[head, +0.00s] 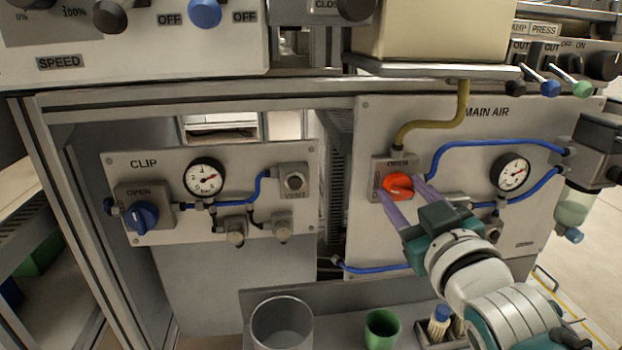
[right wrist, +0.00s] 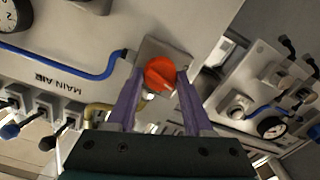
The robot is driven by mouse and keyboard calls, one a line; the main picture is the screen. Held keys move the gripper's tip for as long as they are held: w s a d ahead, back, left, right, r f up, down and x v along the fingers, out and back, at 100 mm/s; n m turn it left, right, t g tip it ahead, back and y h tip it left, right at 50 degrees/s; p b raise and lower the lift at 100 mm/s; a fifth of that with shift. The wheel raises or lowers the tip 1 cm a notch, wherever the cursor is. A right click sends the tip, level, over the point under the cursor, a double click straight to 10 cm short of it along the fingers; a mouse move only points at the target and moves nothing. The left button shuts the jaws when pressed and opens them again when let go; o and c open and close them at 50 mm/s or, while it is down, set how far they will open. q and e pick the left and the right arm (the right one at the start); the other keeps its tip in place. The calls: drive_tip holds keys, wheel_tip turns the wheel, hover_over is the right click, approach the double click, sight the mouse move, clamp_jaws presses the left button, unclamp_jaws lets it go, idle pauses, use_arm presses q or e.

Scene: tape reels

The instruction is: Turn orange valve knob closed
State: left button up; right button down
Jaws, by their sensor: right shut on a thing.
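The orange valve knob (head: 397,186) sits on the MAIN AIR panel (head: 450,118), on a small plate with OPEN printed above it. In the right wrist view the knob (right wrist: 160,73) lies between the tips of two purple fingers. My right gripper (head: 405,192) reaches the knob from the lower right and is shut on it, one finger on each side. The plate's lettering below OPEN is partly hidden by the knob and fingers. My left gripper is not in view.
A yellow pipe (head: 430,123) runs down to the valve from above. Blue hoses (head: 490,144) and a gauge (head: 510,173) lie to its right. The CLIP panel (head: 245,165) with a blue knob (head: 142,215) is at left. A clear cup (head: 282,325) and a green cup (head: 382,329) stand below.

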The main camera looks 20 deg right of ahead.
drive_tip(key=shift+n, duration=1.4)
drive_tip(key=shift+c, duration=1.4)
unclamp_jaws()
